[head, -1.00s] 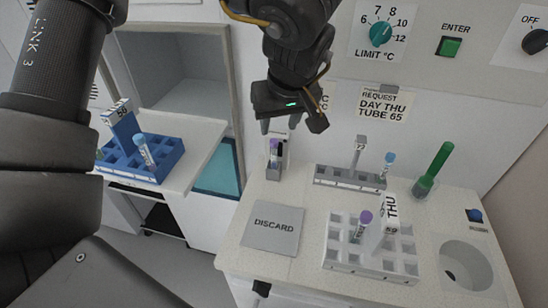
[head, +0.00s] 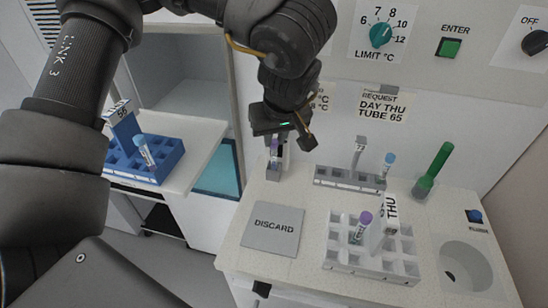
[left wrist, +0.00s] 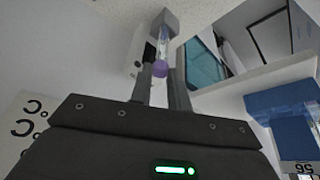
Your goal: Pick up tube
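A purple-capped tube (head: 274,152) stands upright in a small grey holder (head: 273,174) at the back left of the counter. My left gripper (head: 279,140) points down over it, with its fingers on either side of the tube's upper part. In the left wrist view the purple cap (left wrist: 160,68) shows between the two fingers (left wrist: 160,92), with gaps beside it, so the gripper looks open. Another purple-capped tube (head: 361,225) leans in the white rack (head: 343,258) marked THU. My right gripper is not in view.
A DISCARD plate (head: 272,229) lies in front. A blue rack (head: 160,170) with a blue-capped tube (head: 144,150) is at left. A round hole (head: 466,267) opens at right.

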